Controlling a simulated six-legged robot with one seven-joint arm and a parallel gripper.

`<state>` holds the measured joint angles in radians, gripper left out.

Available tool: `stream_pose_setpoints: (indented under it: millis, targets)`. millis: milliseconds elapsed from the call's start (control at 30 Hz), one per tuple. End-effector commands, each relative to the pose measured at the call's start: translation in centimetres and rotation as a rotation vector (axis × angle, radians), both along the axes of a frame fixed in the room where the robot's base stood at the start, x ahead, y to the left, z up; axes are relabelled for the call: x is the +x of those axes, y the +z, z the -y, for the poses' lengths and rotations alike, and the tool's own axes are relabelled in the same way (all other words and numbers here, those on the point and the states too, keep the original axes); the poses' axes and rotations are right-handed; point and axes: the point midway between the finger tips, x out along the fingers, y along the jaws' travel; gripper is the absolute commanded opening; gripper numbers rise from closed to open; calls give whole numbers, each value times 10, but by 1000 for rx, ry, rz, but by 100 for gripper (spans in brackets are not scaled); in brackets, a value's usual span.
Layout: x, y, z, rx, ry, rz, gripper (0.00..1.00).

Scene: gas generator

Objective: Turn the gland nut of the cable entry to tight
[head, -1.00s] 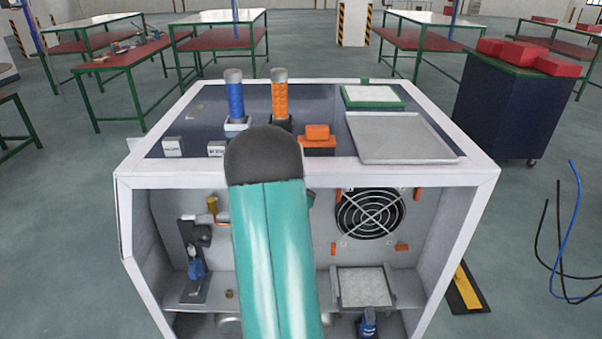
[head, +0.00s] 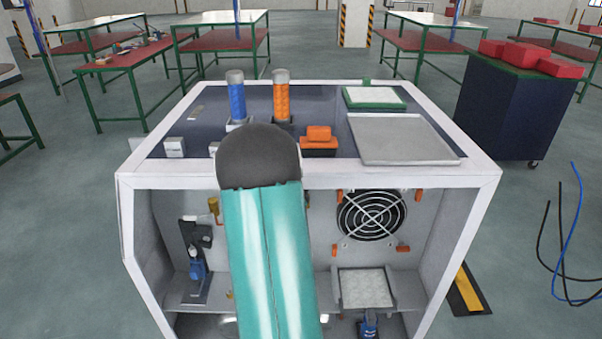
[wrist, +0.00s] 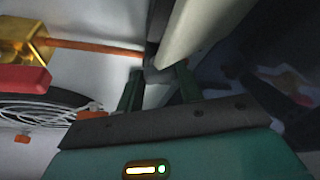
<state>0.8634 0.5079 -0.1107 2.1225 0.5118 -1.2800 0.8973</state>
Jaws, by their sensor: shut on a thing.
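In the wrist view my gripper (wrist: 158,88) has its two dark green fingers closed around a dark grey piece (wrist: 157,74), most likely the gland nut, at the edge of a pale panel. The fingers and the shadow hide most of this piece, so its shape and how far it is turned cannot be read. In the head view my teal arm link with its dark joint covers the middle of the white-framed generator cabinet (head: 480,183). It hides my gripper and the cable entry there.
A brass fitting (wrist: 22,48) with a copper pipe (wrist: 95,49), a red block (wrist: 25,79) and the fan grille (wrist: 45,112) lie left of my gripper. A pale beam (wrist: 205,35) runs close by its fingers. A grey tray (head: 405,139) sits on the cabinet top.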

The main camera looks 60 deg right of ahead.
Motion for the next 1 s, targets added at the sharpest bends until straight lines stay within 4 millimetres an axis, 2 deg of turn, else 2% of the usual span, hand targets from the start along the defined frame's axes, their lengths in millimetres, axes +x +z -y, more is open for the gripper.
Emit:
stream_pose_setpoints:
  millis: [167, 200, 267, 300, 667, 767, 1000]
  targets:
    - [0, 0, 0, 0, -1, 1, 14]
    - [0, 0, 0, 0, -1, 1, 44]
    - [0, 0, 0, 0, -1, 1, 56]
    - [0, 0, 0, 0, -1, 1, 58]
    - [-1, -1, -6, 0, 0, 0, 58]
    - [-2, -4, -18, 1, 2, 0, 58]
    - [-7, -13, -68, 0, 3, -1, 58]
